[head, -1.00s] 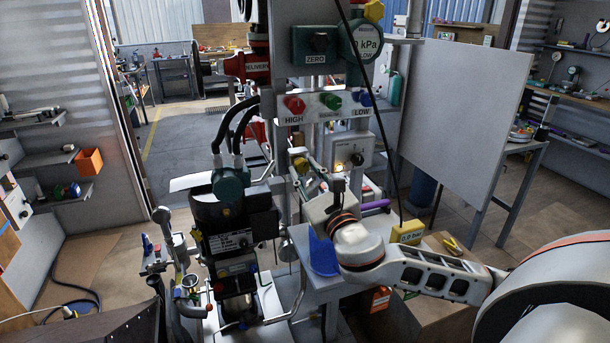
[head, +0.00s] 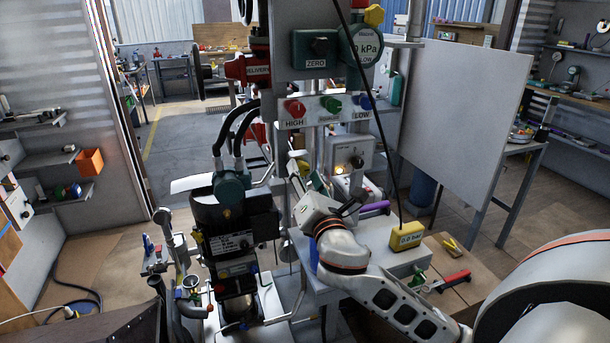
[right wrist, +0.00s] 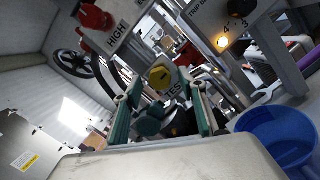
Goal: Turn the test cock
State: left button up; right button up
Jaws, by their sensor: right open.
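The test cock (right wrist: 160,78) has a yellow knob beside a TEST label and shows in the middle of the right wrist view. In the head view it is largely hidden around my gripper. My right gripper (right wrist: 165,92) is open, with its two green-padded fingers spread left and right of the yellow knob in the picture. It appears empty. Whether the fingers reach the knob in depth, I cannot tell. In the head view the right gripper (head: 307,180) points up and left toward the pipework below the HIGH knob. My left gripper is not in view.
A panel with red HIGH (head: 294,107), green and blue LOW knobs stands above. A small box with a lit lamp (head: 350,157) is right of the gripper. A blue bucket (right wrist: 275,135) is close by.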

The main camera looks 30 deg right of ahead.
jog(key=v, duration=0.6)
jog(key=shift+d+r, duration=0.15)
jog(key=shift+r, duration=0.25)
